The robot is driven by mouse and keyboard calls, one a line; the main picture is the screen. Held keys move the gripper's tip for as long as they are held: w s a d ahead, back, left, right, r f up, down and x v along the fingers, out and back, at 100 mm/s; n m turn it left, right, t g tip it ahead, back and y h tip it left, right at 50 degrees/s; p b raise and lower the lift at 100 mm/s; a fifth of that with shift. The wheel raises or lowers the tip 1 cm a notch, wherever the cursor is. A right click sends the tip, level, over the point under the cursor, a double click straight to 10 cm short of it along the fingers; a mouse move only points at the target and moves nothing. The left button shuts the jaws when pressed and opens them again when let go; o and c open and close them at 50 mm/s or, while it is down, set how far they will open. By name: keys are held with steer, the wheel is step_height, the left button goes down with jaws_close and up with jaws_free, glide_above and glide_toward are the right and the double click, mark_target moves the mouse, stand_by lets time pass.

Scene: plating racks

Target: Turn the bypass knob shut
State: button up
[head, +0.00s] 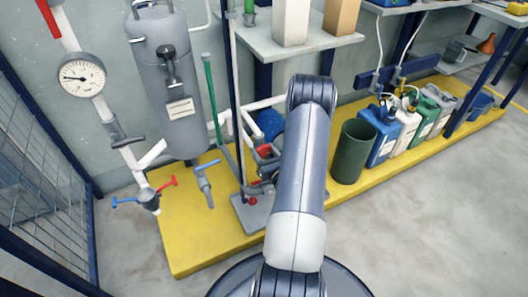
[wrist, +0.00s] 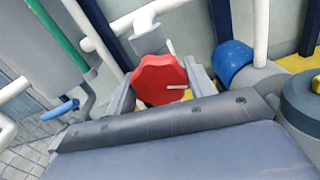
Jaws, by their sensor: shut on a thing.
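The bypass knob is a red, lobed knob (wrist: 160,80) with a pale mark pointing right on its face, in the middle of the wrist view. My gripper (wrist: 158,76) has one grey finger on each side of the knob and is shut on it. In the head view, a red part (head: 264,151) that appears to be this knob shows just left of my arm, among white pipes. My arm hides much of that spot, and I cannot make out the fingers there.
A grey tank (head: 170,75), a pressure gauge (head: 78,76) and red and blue lever valves (head: 150,199) stand left. A dark green bin (head: 352,152) and several canisters (head: 383,135) stand right on the yellow plinth (head: 190,243). A blue rounded part (wrist: 234,62) is close right of the gripper. Floor at right is clear.

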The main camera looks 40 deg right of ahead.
steer(key=c, duration=0.3)
steer(key=shift+n+b, duration=0.3)
steer(key=shift+f+n+b, duration=0.15)
steer(key=shift+n+b, duration=0.8)
steer(key=shift+n, duration=0.25)
steer(key=shift+n+b, duration=1.1)
steer(key=shift+n, duration=0.5)
steer(key=o, duration=1)
steer(key=shift+c, duration=0.2)
